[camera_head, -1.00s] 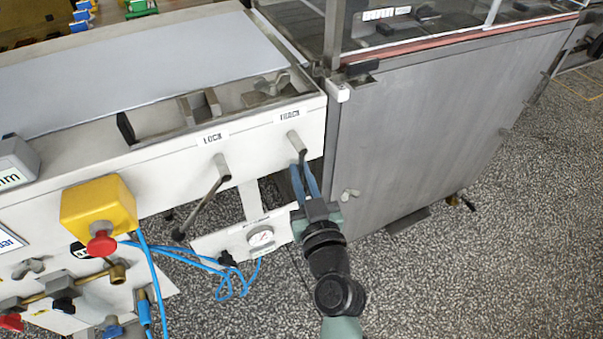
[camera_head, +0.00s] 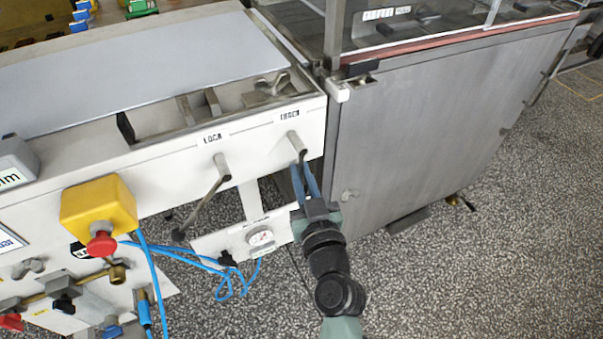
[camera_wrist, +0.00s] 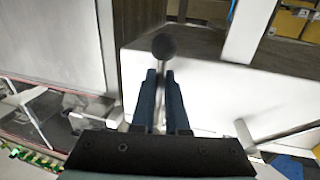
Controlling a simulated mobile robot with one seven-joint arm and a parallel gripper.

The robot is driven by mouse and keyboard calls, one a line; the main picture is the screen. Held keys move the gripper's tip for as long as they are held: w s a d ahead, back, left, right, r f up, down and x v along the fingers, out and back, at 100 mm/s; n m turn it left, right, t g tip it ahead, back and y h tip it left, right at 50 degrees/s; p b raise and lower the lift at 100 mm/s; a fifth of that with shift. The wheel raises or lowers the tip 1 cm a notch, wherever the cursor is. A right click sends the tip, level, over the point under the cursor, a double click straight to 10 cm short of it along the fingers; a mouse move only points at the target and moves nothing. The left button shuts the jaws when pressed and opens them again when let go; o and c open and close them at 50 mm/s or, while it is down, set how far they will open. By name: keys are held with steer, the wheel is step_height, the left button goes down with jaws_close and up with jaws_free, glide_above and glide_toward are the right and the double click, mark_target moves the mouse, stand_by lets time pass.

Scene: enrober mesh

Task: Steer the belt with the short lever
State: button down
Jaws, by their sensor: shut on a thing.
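The short lever (camera_head: 295,142) sticks out of the white machine side under the right-hand label, which is too blurred to read surely. My gripper (camera_head: 304,168) comes up from below, its blue fingers shut on the lever near its end. In the wrist view my gripper (camera_wrist: 159,74) shows both dark blue fingers close together, with the lever's round black knob (camera_wrist: 164,46) just beyond the fingertips. Most of the lever's shaft is hidden there. The grey belt (camera_head: 140,65) lies flat across the top of the white frame.
A longer lever (camera_head: 205,202), tilted down-left under a label like LOCK, stands left of my gripper. A yellow box with a red button (camera_head: 100,243), blue hoses (camera_head: 205,262) and a round gauge (camera_head: 261,238) are at lower left. A grey cabinet (camera_head: 440,140) stands close on the right.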

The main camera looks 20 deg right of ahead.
steer(key=shift+d+f+b, duration=0.1)
steer(key=shift+b, duration=0.2)
steer(key=shift+d+f+b, duration=0.1)
steer(key=shift+f+b, duration=0.05)
steer(key=shift+b, duration=0.45)
steer(key=n+b, duration=0.1)
steer(key=b, duration=0.1)
steer(key=shift+d+b, duration=0.3)
steer(key=shift+b, duration=0.05)
steer(key=n+b, duration=0.1)
steer(key=d+n+b, duration=0.1)
steer(key=shift+r+t+b, duration=0.3)
steer(key=shift+r+b, duration=0.1)
steer(key=c, duration=0.9)
jaws_free()
